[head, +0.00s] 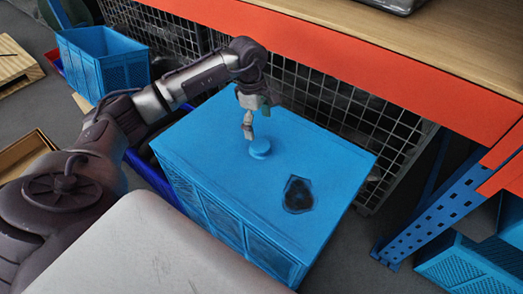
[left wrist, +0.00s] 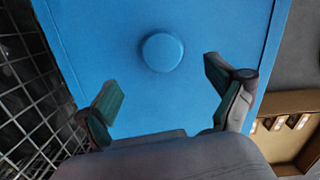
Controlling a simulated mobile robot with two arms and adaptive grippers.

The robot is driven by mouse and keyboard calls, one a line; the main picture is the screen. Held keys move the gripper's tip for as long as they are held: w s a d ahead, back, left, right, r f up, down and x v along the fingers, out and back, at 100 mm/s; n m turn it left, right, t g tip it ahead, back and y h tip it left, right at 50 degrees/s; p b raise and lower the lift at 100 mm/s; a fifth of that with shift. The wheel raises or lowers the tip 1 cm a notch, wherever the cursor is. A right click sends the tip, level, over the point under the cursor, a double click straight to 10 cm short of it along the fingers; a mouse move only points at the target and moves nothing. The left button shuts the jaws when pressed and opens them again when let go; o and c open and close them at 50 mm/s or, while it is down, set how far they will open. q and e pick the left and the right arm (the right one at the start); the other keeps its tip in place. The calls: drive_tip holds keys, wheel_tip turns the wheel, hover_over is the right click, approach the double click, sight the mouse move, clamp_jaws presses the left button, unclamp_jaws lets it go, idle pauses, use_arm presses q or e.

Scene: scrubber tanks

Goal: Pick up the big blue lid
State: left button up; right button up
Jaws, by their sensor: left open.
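The big blue lid (head: 320,155) lies flat as the top of a large blue crate (head: 230,228). A round blue knob (head: 260,148) stands up from it; a dark opening or patch (head: 298,195) shows nearer its front right. My left gripper (head: 248,131) points down close above the knob. In the left wrist view the left gripper (left wrist: 162,82) is open, its two green-padded fingers spread wide. The knob (left wrist: 162,52) shows beyond the fingertips, between their lines, with nothing held. The lid (left wrist: 150,105) fills the middle of that view. My right gripper is not in view.
A wire mesh panel (head: 345,115) and an orange-edged shelf (head: 390,75) stand close behind the crate. A blue rack post (head: 425,215) is at right. Another blue crate (head: 103,62) stands at the back left. A wooden tray (head: 28,150) lies at left.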

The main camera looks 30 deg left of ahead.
sight(260, 144)
use_arm(q)
wheel_tip(260, 144, down, 2)
drive_tip(key=shift+w+d+f, duration=0.1)
drive_tip(key=shift+d+f, duration=0.05)
drive_tip(key=shift+f, duration=0.1)
drive_tip(key=f, duration=0.5)
drive_tip(key=shift+s+d, duration=0.15)
drive_tip(key=shift+s, duration=0.05)
drive_tip(key=shift+f, duration=0.3)
drive_tip(key=c, duration=0.7)
drive_tip(key=shift+w+r, duration=0.1)
drive_tip(key=c, duration=0.7)
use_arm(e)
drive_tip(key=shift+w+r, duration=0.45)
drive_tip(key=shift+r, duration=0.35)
use_arm(q)
drive_tip(key=shift+r, duration=0.15)
